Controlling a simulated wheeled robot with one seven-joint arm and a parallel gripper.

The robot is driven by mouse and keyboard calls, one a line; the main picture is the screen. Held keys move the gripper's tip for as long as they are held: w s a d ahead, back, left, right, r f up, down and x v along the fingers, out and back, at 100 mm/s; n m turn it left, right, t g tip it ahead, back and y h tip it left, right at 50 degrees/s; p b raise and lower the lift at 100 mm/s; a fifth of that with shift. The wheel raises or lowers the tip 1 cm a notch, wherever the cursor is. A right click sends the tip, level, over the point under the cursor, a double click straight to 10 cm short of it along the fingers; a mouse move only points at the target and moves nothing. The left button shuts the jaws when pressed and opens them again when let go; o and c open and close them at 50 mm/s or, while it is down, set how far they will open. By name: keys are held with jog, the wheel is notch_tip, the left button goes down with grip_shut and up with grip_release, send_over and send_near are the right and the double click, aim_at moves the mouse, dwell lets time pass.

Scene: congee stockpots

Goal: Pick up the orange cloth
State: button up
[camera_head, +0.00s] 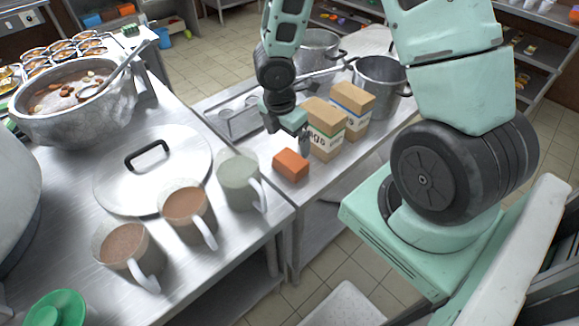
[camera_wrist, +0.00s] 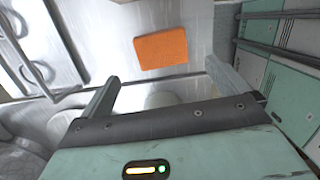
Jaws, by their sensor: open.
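In the wrist view the cloth (camera_wrist: 161,48) lies flat, beyond and between my fingertips. My gripper (camera_head: 300,135) hangs above the table just behind the cloth, close to the bags. In the wrist view my gripper (camera_wrist: 160,80) has its two fingers spread wide with nothing between them. The gap between the fingers and the cloth is visible there. In the head view, the fingertips are partly hard to make out beside the bags.
Paper bags (camera_head: 325,129) stand right of my gripper, very close. A second bag (camera_head: 352,104) and a steel pot (camera_head: 380,84) are behind. Left are mugs (camera_head: 187,208), a lid (camera_head: 125,180) and a large pot (camera_head: 75,108) on the nearer counter. The table's front edge is close to the cloth.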

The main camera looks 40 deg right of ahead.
aim_at(290, 158)
jog(key=f+b, duration=0.1)
jog(key=f, duration=0.2)
jog(key=d+f+b, duration=0.1)
jog(key=f, duration=0.2)
jog(key=f+b, duration=0.1)
jog(key=f, duration=0.3)
jog(key=shift+w+d+b, duration=0.15)
jog(key=shift+d+b, duration=0.05)
jog(key=shift+b, duration=0.15)
jog(key=shift+r, duration=0.1)
jog(key=c, duration=0.8)
